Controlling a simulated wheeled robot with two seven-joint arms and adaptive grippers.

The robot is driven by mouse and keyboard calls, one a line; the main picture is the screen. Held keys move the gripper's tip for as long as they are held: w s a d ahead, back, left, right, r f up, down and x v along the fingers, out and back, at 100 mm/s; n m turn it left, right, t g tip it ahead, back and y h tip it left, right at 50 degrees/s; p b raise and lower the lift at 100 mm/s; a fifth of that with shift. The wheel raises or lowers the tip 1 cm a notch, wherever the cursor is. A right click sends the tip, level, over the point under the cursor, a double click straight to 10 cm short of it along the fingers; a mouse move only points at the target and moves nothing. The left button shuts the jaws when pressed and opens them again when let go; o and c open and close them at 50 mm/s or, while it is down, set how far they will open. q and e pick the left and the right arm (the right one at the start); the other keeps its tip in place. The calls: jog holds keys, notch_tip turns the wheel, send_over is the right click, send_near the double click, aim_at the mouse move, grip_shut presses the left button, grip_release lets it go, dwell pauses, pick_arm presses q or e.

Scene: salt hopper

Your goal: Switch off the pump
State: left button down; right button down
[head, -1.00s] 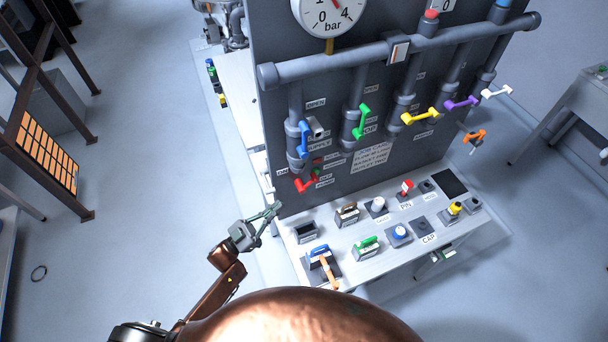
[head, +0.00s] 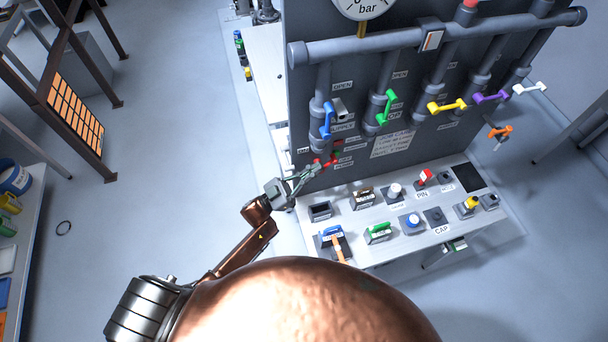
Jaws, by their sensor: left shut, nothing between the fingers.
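A small red lever (head: 331,162) sits low on the left of the dark upright panel, beside small printed labels, too small to read surely. Small red and green spots show just above it. My left gripper (head: 316,169) is shut and empty, with its fingertips at the red lever and covering part of it. I cannot tell whether they touch. My right gripper is not in view.
Blue (head: 327,119), green (head: 386,107), yellow (head: 447,106), purple (head: 490,97) and white (head: 530,89) valve handles are on the panel's pipes. A console (head: 381,249) with several switches and buttons lies below. The floor at left is open.

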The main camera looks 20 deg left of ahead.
aim_at(332, 161)
pick_arm(q)
jog(key=shift+x, duration=1.05)
jog(key=shift+r+p, duration=0.15)
jog(key=shift+p, duration=0.45)
jog(key=y+p, duration=0.1)
jog(key=p, duration=0.1)
jog(key=shift+w+d+r+g+p, duration=0.15)
jog(key=shift+d+g+p, duration=0.05)
jog(key=shift+g+p, duration=0.2)
jog(key=shift+w+d+f+b, duration=0.1)
jog(key=shift+f+b, duration=0.2)
jog(key=shift+w+d, duration=0.15)
jog(key=shift+d, duration=0.1)
